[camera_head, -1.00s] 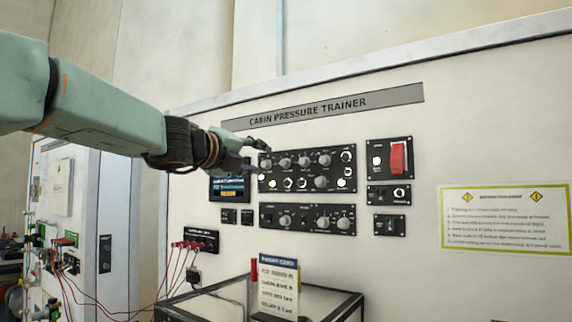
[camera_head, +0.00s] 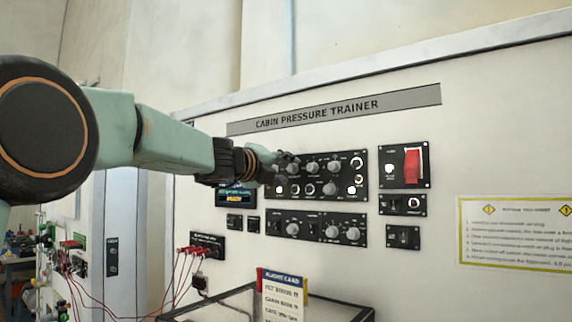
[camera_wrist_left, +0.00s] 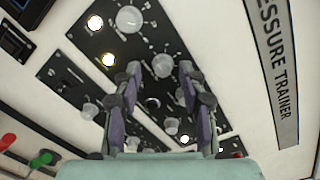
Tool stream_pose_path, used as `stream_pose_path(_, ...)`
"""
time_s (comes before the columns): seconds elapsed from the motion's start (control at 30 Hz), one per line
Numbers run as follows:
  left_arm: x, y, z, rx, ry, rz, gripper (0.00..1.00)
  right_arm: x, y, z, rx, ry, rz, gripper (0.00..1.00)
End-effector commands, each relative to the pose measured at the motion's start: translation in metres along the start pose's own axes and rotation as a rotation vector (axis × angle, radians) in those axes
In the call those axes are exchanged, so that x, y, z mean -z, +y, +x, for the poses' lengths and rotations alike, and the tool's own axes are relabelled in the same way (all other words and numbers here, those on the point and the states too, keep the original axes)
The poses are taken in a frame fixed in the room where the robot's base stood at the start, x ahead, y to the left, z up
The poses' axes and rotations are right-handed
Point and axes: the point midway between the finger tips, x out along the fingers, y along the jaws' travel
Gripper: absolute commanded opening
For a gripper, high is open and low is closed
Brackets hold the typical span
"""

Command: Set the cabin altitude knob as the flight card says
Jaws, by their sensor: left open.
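The upper black control panel (camera_head: 340,188) on the cabin pressure trainer carries two rows of grey knobs and lit buttons. My left gripper (camera_head: 284,166) is in front of its upper left part and hides some controls there. In the left wrist view the gripper (camera_wrist_left: 160,88) is open, with a round grey knob (camera_wrist_left: 162,66) showing between its fingers; contact cannot be told. I cannot read which knob is the cabin altitude one. The flight card (camera_head: 281,298) stands below, cut by the lower edge, its lines too blurred to read surely. My right gripper is not in view.
A lower knob panel (camera_head: 314,229) sits under the upper one. A red guarded switch (camera_head: 413,165) is to the right. A small display (camera_head: 236,197) is beside the gripper. Red leads (camera_head: 182,270) hang at the lower left. A dark-framed case (camera_head: 345,304) juts out below.

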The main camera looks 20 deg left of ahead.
Motion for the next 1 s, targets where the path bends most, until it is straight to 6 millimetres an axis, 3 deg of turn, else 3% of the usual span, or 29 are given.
stream_pose_path(0.4, 0.0004, 0.0004, 0.0112, 0.0, 0.0, 0.0, 0.41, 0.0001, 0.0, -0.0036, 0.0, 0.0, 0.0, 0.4)
stream_pose_path(0.9, 0.0009, 0.0009, 0.011, -0.001, 0.001, 0.0, 0.0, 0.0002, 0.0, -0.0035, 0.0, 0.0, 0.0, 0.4)
stream_pose_path(1.0, 0.001, 0.0009, 0.0109, 0.0, 0.001, 0.0, 0.0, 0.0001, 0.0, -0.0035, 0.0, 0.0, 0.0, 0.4)
